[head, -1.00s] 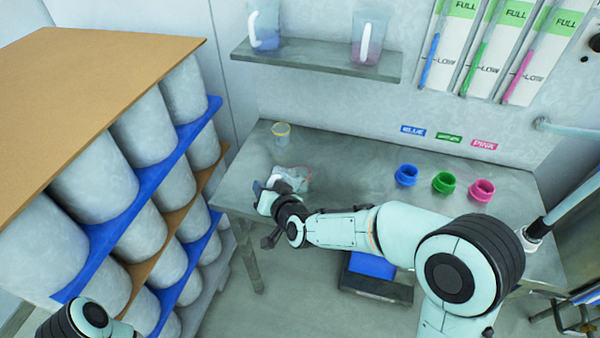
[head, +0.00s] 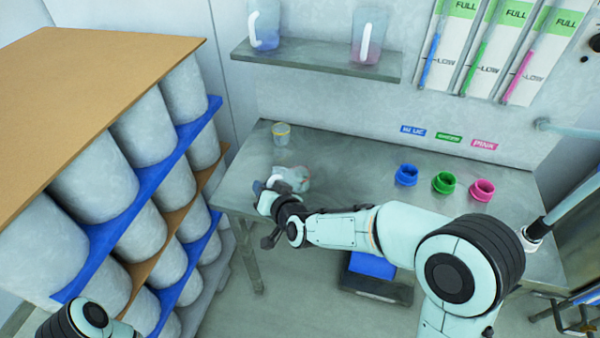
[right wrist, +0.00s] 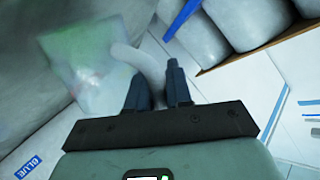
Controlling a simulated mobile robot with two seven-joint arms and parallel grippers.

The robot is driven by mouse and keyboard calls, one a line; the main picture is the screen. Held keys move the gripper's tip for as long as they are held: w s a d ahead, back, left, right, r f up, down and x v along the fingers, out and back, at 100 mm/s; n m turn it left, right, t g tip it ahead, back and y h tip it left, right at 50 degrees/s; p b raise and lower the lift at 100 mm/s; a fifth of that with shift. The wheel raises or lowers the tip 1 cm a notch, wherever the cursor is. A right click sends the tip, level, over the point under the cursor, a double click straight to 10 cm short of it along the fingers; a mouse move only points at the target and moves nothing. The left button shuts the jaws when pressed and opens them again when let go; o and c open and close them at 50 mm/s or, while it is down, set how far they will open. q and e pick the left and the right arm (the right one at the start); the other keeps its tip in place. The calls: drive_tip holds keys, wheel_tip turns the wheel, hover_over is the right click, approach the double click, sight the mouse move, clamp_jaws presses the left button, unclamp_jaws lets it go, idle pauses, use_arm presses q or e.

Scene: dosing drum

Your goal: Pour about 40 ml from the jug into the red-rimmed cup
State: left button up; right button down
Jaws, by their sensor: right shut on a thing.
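My right gripper (head: 266,190) is shut on the handle of a clear jug (head: 292,178), over the left part of the steel table. In the right wrist view the pale handle (right wrist: 140,58) lies between the two dark fingers (right wrist: 157,88), and the see-through jug body (right wrist: 85,65) is blurred. The jug looks tilted; its liquid level cannot be read. A faint reddish trace shows at the jug's right side, but I cannot clearly make out a red-rimmed cup there. A small cup with a yellow rim (head: 281,133) stands upright behind the jug. My left gripper is out of view.
Blue (head: 406,175), green (head: 444,183) and pink (head: 482,189) collars sit on the table's right (head: 375,150). Two jugs (head: 264,27) (head: 369,35) stand on the wall shelf (head: 315,60). A rack of drums (head: 95,180) borders the left. The table's middle is clear.

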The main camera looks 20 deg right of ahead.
drive_tip(key=shift+s+a+f+n, duration=0.2)
drive_tip(key=shift+a+f+n, duration=0.05)
drive_tip(key=shift+a+n, duration=0.05)
use_arm(q)
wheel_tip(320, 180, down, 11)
drive_tip(key=b, duration=1.1)
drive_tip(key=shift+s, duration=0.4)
use_arm(e)
drive_tip(key=s+a+f+n+t+h, duration=0.1)
drive_tip(key=s+a+f+n+t, duration=0.3)
drive_tip(key=a+f+n, duration=0.1)
drive_tip(key=shift+f+n+t, duration=0.15)
drive_tip(key=shift+n+t, duration=0.15)
drive_tip(key=shift+t, duration=0.1)
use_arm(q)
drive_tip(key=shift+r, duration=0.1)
use_arm(e)
drive_tip(key=shift+s, duration=0.1)
